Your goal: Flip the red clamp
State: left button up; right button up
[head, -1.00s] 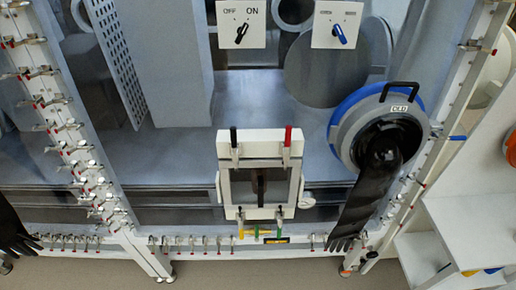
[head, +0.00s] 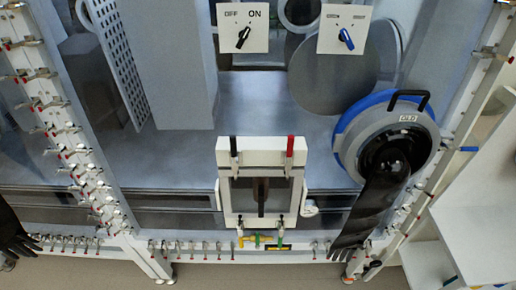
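The red clamp (head: 290,147) has an upright red handle at the top right corner of a small white framed door (head: 224,199) in the middle of the head view. A clamp with a black handle (head: 233,147) stands the same way at the top left corner. Smaller clamps with yellow and green handles (head: 257,241) sit along the door's lower edge, too small to read clearly. Neither of my grippers shows in the head view, and nothing touches the red clamp.
A round port (head: 351,131) with a blue ring and a hanging black glove (head: 373,212) is right of the door. Two switch panels, one OFF/ON (head: 243,27) and one with a blue knob (head: 346,30), are above. Small clamps line the frame. White shelves (head: 485,215) stand at right.

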aim_at(290, 140)
jog(key=i+j, duration=0.2)
jog(key=j, duration=0.15)
jog(key=i+j+z, duration=0.1)
jog(key=i+j, duration=0.35)
jog(key=j, duration=0.25)
